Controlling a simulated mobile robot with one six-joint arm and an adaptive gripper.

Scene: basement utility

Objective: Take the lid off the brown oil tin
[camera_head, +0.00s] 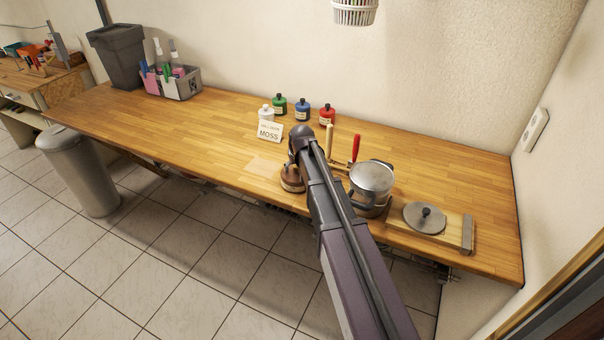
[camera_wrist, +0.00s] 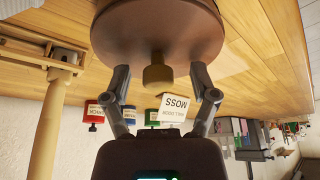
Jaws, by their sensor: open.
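The brown oil tin (camera_head: 290,182) stands on the wooden workbench, partly hidden behind my arm in the head view. In the wrist view its round brown lid (camera_wrist: 150,38) fills the top of the picture, with a small brown knob (camera_wrist: 158,76) standing out from its middle. My gripper (camera_wrist: 160,72) is open, with one finger on each side of the knob and a visible gap to it on both sides. In the head view my fingers are hidden by my own arm.
A steel pot (camera_head: 372,178) stands right of my arm, with tool handles, one red (camera_head: 355,148), behind it. A grey lid (camera_head: 424,217) lies on a board farther right. Several small bottles and a MOSS card (camera_head: 270,131) stand behind the tin.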

